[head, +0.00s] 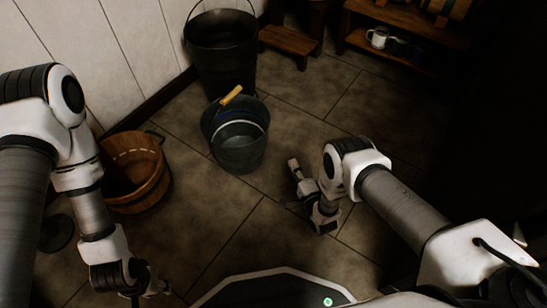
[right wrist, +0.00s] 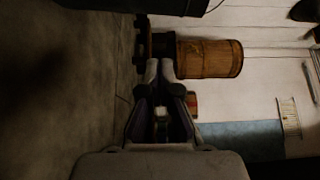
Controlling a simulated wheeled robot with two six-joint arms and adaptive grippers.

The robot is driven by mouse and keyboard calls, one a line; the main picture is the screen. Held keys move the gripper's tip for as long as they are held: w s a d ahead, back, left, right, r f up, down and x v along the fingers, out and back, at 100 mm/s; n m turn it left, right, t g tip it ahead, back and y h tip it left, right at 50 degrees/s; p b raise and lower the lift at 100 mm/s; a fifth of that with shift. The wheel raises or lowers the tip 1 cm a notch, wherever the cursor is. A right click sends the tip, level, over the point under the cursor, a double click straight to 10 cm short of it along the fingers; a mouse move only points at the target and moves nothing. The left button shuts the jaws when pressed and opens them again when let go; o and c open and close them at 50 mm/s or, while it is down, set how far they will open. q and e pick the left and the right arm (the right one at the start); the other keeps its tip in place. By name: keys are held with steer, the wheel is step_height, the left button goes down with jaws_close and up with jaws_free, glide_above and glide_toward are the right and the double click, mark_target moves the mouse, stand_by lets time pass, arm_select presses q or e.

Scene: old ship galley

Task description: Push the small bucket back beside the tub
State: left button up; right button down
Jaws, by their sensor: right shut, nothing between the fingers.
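A small grey metal bucket (head: 240,150) with a blue band inside and a wooden handle grip (head: 231,95) stands upright on the floor, just in front of a larger dark bucket (head: 222,65). A round wooden tub (head: 150,190) stands left of the small bucket, with a floor gap between them. My right gripper (head: 294,164) is shut and empty, low over the floor to the right of the small bucket and apart from it. Its fingers (right wrist: 165,68) also show in the right wrist view. My left gripper (head: 151,292) is at the bottom left, in front of the tub; its fingers are unclear.
A white panelled wall (head: 95,55) runs behind the tub and dark bucket. A wooden step (head: 288,40) and a shelf (head: 400,38) with mugs (head: 378,37) stand at the back. A barrel (right wrist: 210,58) shows in the right wrist view. The middle floor is clear.

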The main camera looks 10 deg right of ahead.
steer(key=a+b+x, duration=0.2)
steer(key=b+x, duration=0.5)
steer(key=x, duration=0.5)
steer(key=shift+a, duration=0.4)
